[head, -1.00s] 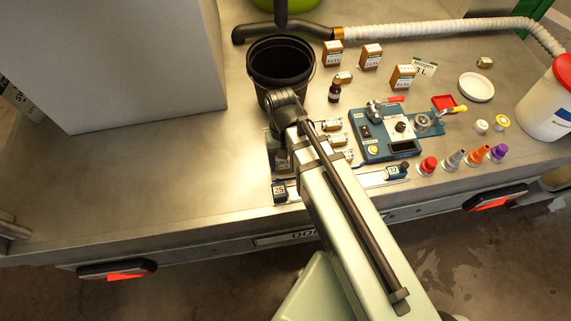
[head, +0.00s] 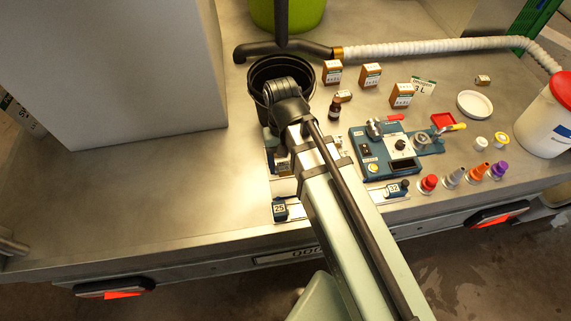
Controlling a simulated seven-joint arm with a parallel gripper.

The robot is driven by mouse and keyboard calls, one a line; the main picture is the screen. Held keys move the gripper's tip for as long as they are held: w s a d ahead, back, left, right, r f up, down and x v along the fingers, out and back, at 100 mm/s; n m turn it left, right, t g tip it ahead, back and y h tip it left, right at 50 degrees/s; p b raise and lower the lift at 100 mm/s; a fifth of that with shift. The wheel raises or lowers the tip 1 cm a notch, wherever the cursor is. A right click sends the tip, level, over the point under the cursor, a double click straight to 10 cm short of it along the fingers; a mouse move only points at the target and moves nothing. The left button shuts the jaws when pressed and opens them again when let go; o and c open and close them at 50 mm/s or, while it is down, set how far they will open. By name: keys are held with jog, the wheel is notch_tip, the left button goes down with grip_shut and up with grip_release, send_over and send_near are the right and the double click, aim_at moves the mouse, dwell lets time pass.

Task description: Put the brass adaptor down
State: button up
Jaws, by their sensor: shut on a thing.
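My gripper's fingers are hidden behind my own wrist and forearm, which run up the middle of the head view. My wrist ends over the front of a black bucket. I cannot make out the brass adaptor as a separate thing. A brass-coloured collar (head: 337,53) joins a dark pipe to the white ribbed hose.
The black bucket (head: 308,78) stands behind my wrist. A blue device (head: 375,168) and several coloured caps (head: 429,184) stand right of my forearm. Blocks marked 25 (head: 280,209) and 32 (head: 393,189) sit near the front edge. The metal deck (head: 170,185) at left is bare.

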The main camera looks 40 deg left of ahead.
jog(key=shift+w+a+r, duration=0.15)
jog(key=shift+r, duration=0.2)
jog(key=w+a+r+m, duration=0.4)
jog(key=w+a+r, duration=0.65)
jog(key=a, duration=0.35)
jog(key=w+a+f+n, duration=0.3)
jog(key=w+f+n, duration=0.1)
jog(key=w+f, duration=0.75)
jog(key=shift+w+f, duration=0.15)
jog(key=shift+f, duration=2)
jog(key=shift+w+f, duration=0.1)
jog(key=shift+f, duration=2.05)
jog(key=shift+f, duration=0.15)
jog(key=o, duration=1.1)
